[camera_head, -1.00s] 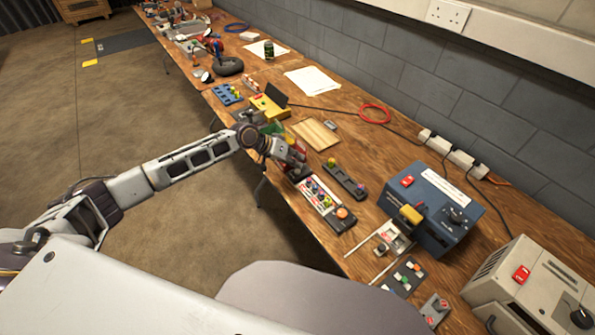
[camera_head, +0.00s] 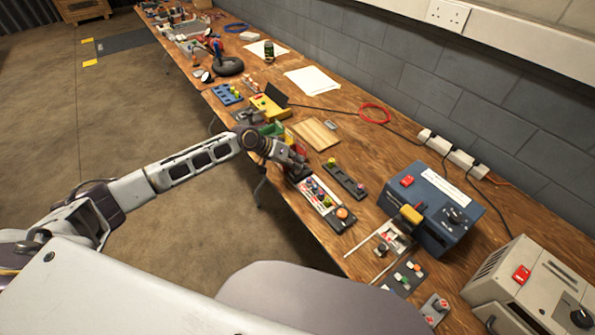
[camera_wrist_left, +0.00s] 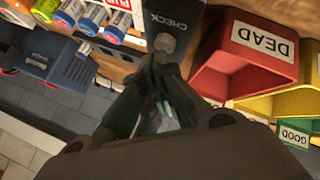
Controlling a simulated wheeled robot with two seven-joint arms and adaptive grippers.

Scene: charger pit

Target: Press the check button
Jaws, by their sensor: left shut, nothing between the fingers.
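The check button is a round grey button (camera_wrist_left: 165,42) on a dark panel marked CHECK (camera_wrist_left: 168,20), at the top of the left wrist view. My left gripper (camera_wrist_left: 161,62) is shut and empty, its fingertips right at the button's near edge. I cannot tell whether they touch it. In the head view my left gripper (camera_head: 298,168) is over the far end of the battery tester (camera_head: 335,218), and the arm hides the button there. My right gripper is not in view.
A red DEAD bin (camera_wrist_left: 258,62), a yellow bin (camera_wrist_left: 283,102) and a green GOOD bin (camera_wrist_left: 294,134) stand close to the gripper. Batteries (camera_wrist_left: 90,20) sit beside the panel. A dark strip (camera_head: 345,179) and a blue box (camera_head: 428,205) lie to the right.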

